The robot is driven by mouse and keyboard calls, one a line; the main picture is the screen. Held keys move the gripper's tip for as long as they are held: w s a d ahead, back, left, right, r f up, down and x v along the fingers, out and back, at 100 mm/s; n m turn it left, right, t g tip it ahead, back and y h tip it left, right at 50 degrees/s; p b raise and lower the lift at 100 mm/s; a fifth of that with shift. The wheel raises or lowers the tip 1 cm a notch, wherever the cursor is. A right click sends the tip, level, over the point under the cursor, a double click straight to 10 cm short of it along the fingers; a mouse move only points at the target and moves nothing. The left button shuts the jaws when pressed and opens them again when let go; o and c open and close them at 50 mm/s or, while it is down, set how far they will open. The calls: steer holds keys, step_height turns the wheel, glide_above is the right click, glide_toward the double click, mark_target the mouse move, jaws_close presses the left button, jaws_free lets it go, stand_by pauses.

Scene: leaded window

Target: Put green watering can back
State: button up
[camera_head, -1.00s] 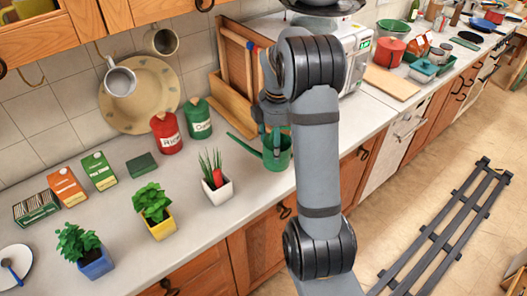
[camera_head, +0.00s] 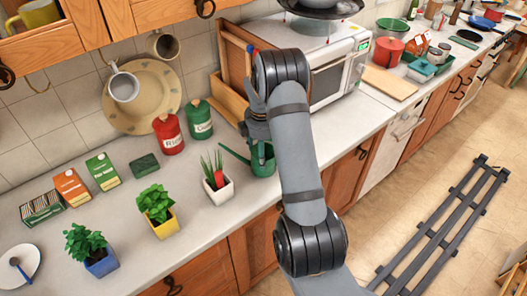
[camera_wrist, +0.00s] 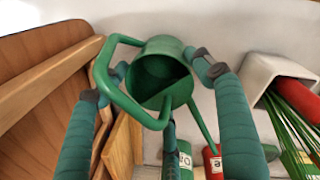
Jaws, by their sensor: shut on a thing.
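The green watering can (camera_head: 263,162) is at the front part of the counter, right of the white pot with the spiky plant (camera_head: 218,183). Its spout points left toward that pot. In the wrist view, the can (camera_wrist: 160,72) is upright-looking with its open top and handle facing the camera. My gripper (camera_wrist: 155,80) has a finger on each side of the can's body and is shut on it. In the head view my arm partly covers the can and gripper. Whether the can's base touches the counter cannot be told.
A red canister (camera_head: 168,134) and green canister (camera_head: 199,120) stand behind, left of a wooden rack (camera_head: 235,75) and a microwave (camera_head: 335,72). Potted plants (camera_head: 155,205) line the left counter.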

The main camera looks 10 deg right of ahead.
steer(key=shift+f, duration=0.15)
steer(key=o, duration=1.3)
steer(key=shift+c, duration=0.2)
steer(key=shift+o, duration=0.2)
step_height(320, 180, up, 12)
steer(key=s+b, duration=0.1)
steer(key=shift+s+a, duration=0.15)
steer(key=shift+a, duration=0.15)
